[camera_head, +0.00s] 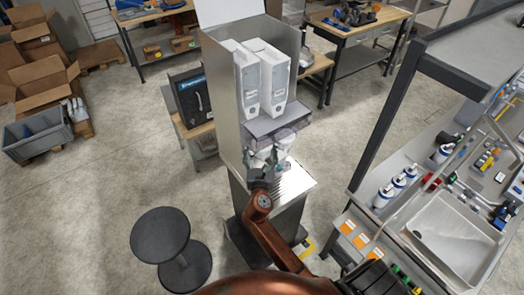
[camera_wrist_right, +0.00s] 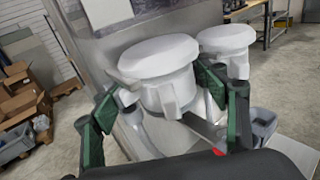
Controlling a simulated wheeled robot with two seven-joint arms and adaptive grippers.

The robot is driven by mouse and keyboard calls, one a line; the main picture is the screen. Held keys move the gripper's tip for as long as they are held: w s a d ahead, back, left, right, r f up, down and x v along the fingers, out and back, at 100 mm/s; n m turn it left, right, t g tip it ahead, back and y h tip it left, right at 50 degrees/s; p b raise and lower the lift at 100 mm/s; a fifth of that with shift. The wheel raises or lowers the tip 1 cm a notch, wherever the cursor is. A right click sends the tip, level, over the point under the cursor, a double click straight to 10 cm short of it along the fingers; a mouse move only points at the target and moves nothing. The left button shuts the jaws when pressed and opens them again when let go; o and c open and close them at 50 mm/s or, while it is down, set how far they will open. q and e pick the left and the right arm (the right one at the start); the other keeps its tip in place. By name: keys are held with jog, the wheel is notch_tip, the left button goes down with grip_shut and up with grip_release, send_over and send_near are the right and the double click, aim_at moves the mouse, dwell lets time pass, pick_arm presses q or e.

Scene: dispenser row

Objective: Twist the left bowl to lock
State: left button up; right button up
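Two white bowls hang side by side under the grey translucent shelf (camera_head: 280,122) of the steel dispenser stand. The left bowl (camera_head: 262,158) is the nearer one in the right wrist view (camera_wrist_right: 168,92), with a tab on its front. The other bowl (camera_wrist_right: 232,42) is behind it to the right. My right gripper (camera_head: 262,172) is at the left bowl. In the right wrist view its green-padded fingers (camera_wrist_right: 160,100) are spread wide on either side of this bowl. Whether the pads touch it I cannot tell. My left gripper is not in view.
Two tall white dispensers (camera_head: 264,78) stand above the shelf. A black round stool (camera_head: 160,235) is at the left front. A sink counter (camera_head: 455,240) with several bottles is at the right. Cardboard boxes (camera_head: 45,85) lie far left.

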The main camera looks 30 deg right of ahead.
jog(key=shift+o, duration=1.1)
